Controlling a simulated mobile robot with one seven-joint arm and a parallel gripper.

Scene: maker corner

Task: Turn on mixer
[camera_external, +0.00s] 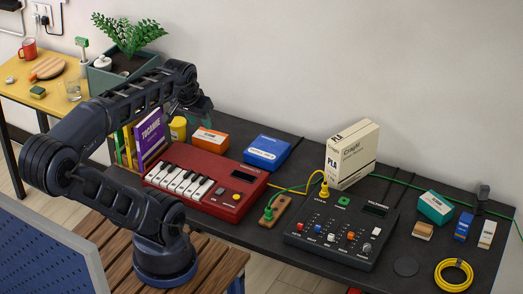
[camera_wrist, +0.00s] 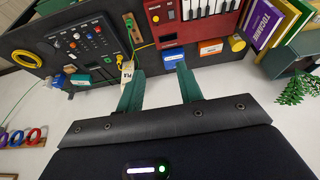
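The mixer (camera_external: 318,248) is a dark box on the black table, right of centre in the external view, with coloured knobs and sliders, a small dark display (camera_external: 375,210) and a yellow cable plug (camera_external: 324,190) at its back edge. It also shows in the wrist view (camera_wrist: 107,62) at upper left. Which control is its power switch, and whether it is on, I cannot tell. My gripper (camera_external: 195,106) is raised above the back of the red keyboard, well left of the mixer. In the wrist view, its two green fingers (camera_wrist: 160,69) are apart with nothing gripped.
The red keyboard (camera_external: 227,207) lies left of the mixer, with a wooden block (camera_external: 280,208) between them. A cream box (camera_external: 351,153) stands behind the mixer. A yellow cable coil (camera_external: 453,275) and small boxes lie to its right. A green cable runs along the back.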

